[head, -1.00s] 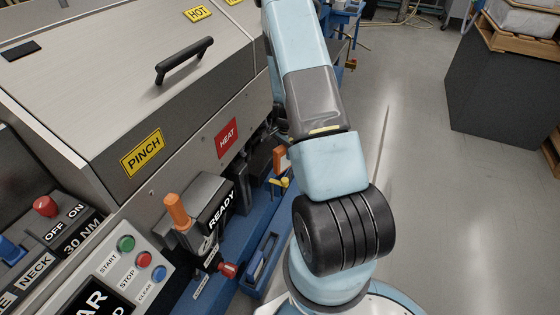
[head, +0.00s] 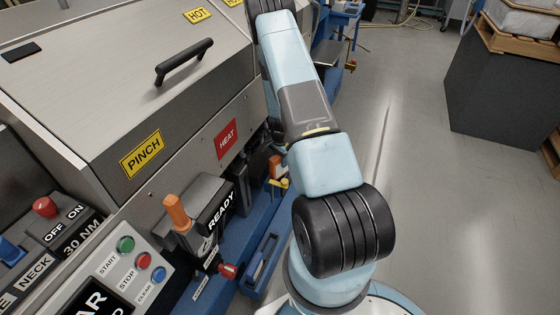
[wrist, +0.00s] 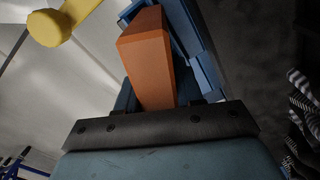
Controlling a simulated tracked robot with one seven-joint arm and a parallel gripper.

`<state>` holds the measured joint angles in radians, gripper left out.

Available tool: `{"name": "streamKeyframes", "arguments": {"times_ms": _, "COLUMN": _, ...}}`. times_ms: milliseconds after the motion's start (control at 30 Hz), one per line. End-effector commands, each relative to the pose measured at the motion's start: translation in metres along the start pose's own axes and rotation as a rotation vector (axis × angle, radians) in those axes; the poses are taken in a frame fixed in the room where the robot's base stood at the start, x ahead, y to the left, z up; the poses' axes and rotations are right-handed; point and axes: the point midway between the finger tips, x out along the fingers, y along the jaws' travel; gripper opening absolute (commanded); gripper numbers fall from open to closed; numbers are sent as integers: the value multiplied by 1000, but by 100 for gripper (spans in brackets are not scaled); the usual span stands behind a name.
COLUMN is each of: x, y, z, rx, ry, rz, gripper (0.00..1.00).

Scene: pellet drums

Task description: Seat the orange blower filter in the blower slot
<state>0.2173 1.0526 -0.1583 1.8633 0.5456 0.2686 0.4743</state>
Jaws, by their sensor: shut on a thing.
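The orange filter (wrist: 147,60) is a block standing out from my gripper (wrist: 152,104) in the wrist view. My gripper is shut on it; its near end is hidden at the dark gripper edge. A blue channel-like part (wrist: 196,45), seemingly the blower slot, lies right behind and beside the filter; I cannot tell whether they touch or how deep the filter sits. In the head view, a small orange patch (head: 275,165), probably the filter, shows left of my arm above a yellow knob (head: 280,183). My arm hides the gripper there.
The yellow knob also shows close to the filter in the wrist view (wrist: 48,27). The metal machine (head: 140,100) stands left of my arm, with a READY box (head: 213,207) and an orange-handled lever (head: 176,212). Open floor (head: 425,200) lies to the right.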

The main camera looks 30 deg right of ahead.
Motion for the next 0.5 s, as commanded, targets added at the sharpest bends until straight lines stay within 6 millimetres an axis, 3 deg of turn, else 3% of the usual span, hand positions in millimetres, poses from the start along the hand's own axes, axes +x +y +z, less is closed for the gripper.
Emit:
{"name": "streamKeyframes", "arguments": {"times_ms": 333, "x": 3, "y": 0, "z": 0, "rx": 0, "ry": 0, "rz": 0, "gripper": 4}}
{"name": "streamKeyframes", "arguments": {"times_ms": 367, "x": 3, "y": 0, "z": 0, "rx": 0, "ry": 0, "rz": 0, "gripper": 39}}
{"name": "streamKeyframes", "arguments": {"times_ms": 500, "x": 2, "y": 0, "z": -1, "rx": 0, "ry": 0, "rz": 0, "gripper": 52}}
